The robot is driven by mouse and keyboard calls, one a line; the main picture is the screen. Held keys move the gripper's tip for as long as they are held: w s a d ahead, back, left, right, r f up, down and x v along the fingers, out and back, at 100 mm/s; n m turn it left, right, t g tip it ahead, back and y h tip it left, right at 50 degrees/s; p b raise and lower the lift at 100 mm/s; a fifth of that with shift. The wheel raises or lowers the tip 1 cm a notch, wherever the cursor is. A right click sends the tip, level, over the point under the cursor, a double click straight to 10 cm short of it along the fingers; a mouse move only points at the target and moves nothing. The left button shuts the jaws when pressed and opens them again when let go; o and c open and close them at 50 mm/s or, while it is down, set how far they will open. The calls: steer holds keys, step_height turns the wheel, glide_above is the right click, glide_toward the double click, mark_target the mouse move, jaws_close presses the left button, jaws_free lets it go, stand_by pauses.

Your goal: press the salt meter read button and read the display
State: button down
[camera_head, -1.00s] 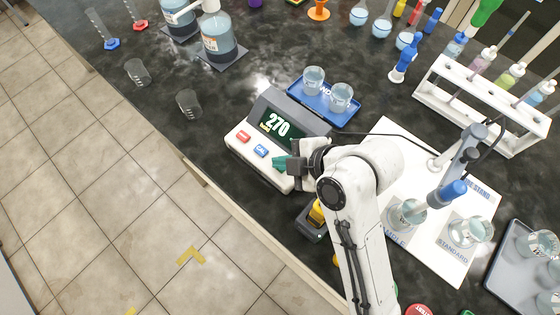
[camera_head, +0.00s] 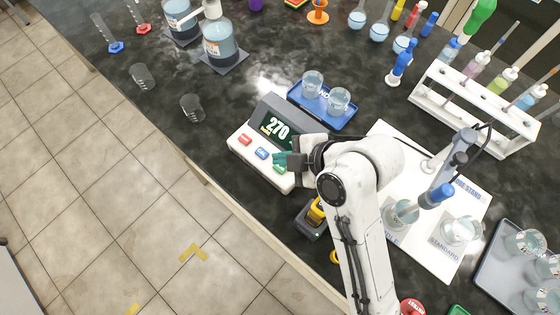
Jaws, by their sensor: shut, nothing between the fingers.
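The salt meter (camera_head: 246,157) is a white box with a dark raised display head, standing near the front edge of the bench. Its display (camera_head: 275,128) shows 270 in light digits, with smaller yellow text below that is too small to read. A red button (camera_head: 245,140) and a blue button (camera_head: 262,153) sit on its front panel. A green button (camera_head: 280,168) shows partly, just below my gripper. My gripper (camera_head: 281,160) is shut and empty, at the right end of the panel over the green button. I cannot tell whether it touches the button.
A blue tray (camera_head: 294,95) with two beakers stands behind the meter. A white stand with a probe and beakers (camera_head: 440,193) is to the right. A yellow and dark object (camera_head: 312,218) lies below my gripper. Two empty beakers (camera_head: 191,107) stand to the left.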

mark_target(283, 170)
steer(key=shift+r+p, duration=1.35)
steer(key=shift+r, duration=0.45)
steer(key=shift+f, duration=0.1)
